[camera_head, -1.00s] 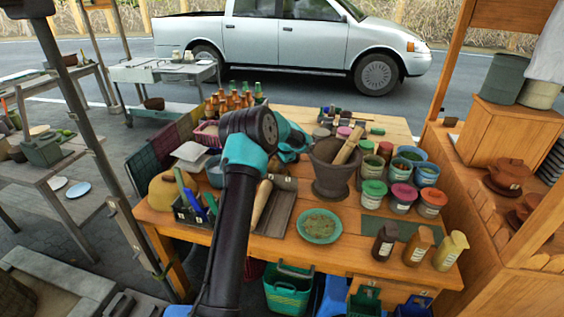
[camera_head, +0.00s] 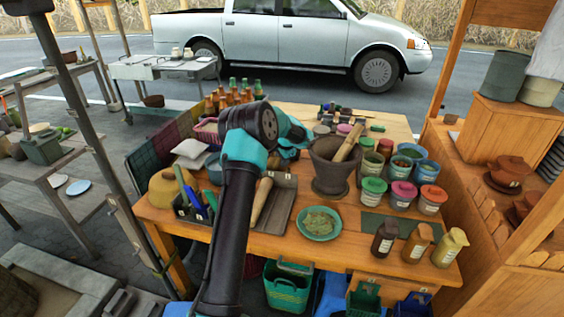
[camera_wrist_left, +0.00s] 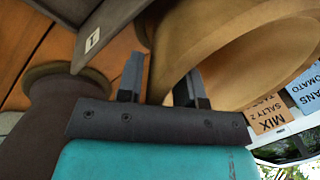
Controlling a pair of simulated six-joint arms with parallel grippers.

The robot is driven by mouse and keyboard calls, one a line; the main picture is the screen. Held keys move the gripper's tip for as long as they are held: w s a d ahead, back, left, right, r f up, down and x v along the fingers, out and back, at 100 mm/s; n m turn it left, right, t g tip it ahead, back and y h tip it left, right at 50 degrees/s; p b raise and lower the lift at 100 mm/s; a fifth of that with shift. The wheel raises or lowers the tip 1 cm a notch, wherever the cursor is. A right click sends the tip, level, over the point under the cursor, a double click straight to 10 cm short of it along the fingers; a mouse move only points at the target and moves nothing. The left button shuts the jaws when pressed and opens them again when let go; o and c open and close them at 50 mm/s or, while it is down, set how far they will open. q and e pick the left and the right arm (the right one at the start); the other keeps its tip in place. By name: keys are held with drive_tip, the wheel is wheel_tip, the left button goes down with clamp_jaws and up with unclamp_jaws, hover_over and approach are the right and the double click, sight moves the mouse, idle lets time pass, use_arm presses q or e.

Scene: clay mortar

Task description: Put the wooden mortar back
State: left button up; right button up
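In the head view a dark brown mortar (camera_head: 330,178) stands upright on the table, a pale wooden pestle (camera_head: 345,140) leaning in it. My left wrist (camera_head: 288,138) is just left of it; my arm hides the fingertips there. In the left wrist view my left gripper's fingers (camera_wrist_left: 160,80) are apart, at the edge of a large tan, wood-like vessel (camera_wrist_left: 230,45), perhaps the wooden mortar. Part of its wall shows between the fingers; I cannot tell whether they press on it. A dark flanged vessel (camera_wrist_left: 65,115), perhaps the brown mortar, stands at the left. My right gripper is out of view.
Lidded pots (camera_head: 402,192), a green bowl of herbs (camera_head: 320,222) and small bottles (camera_head: 418,243) crowd the table's right side. Price cards (camera_wrist_left: 268,115) are close by in the wrist view.

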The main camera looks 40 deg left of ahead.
use_arm(q)
drive_tip(key=v, duration=1.1)
drive_tip(key=shift+r, duration=0.15)
